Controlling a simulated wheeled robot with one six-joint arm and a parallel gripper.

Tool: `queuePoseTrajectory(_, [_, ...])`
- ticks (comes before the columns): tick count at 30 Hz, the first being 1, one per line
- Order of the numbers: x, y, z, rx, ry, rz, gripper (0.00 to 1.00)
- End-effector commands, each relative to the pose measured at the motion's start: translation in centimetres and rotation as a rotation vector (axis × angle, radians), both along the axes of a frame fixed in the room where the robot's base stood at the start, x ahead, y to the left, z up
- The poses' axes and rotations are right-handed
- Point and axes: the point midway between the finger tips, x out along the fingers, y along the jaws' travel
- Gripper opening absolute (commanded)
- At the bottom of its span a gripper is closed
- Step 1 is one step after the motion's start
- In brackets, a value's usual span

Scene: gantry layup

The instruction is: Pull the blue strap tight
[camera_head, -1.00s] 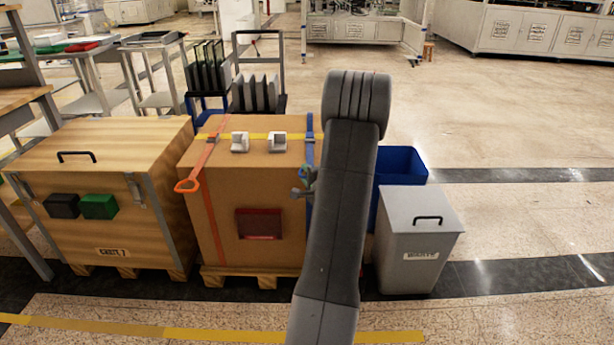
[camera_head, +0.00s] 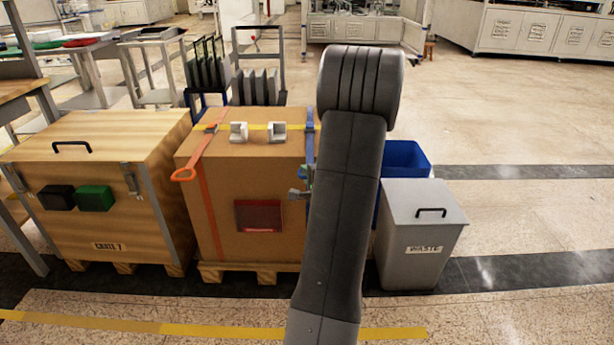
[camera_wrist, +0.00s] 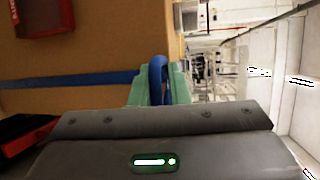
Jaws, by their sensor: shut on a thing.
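The blue strap (camera_head: 309,133) runs over the right side of a large cardboard box (camera_head: 225,215) and partly hides behind my arm in the head view. In the wrist view the blue strap (camera_wrist: 95,79) lies flat across the box face and leads to a blue loop (camera_wrist: 157,80). My gripper (camera_wrist: 160,88) has green fingers shut around that loop. In the head view my gripper (camera_head: 298,193) shows only in part at the box's right front edge, beside my arm. I cannot tell how taut the strap is.
An orange strap with a loop (camera_head: 184,174) hangs at the box's left. A wooden crate (camera_head: 95,215) stands left. A grey waste bin (camera_head: 418,235) and a blue bin (camera_head: 407,160) stand right. White corner pieces (camera_head: 239,132) sit on top. The floor in front is clear.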

Motion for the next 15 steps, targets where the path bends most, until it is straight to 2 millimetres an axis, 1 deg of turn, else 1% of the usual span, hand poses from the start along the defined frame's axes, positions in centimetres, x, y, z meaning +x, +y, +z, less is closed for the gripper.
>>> queuePoseTrajectory(1, [-0.9, 0.0, -1.0, -0.006, 0.013, -0.001, 0.0])
queuePoseTrajectory(6, [-2.1, 0.0, -0.9, -0.006, 0.016, -0.001, 0.0])
queuePoseTrajectory(15, [-2.3, 0.0, -0.9, -0.006, 0.019, 0.0, 0.0])
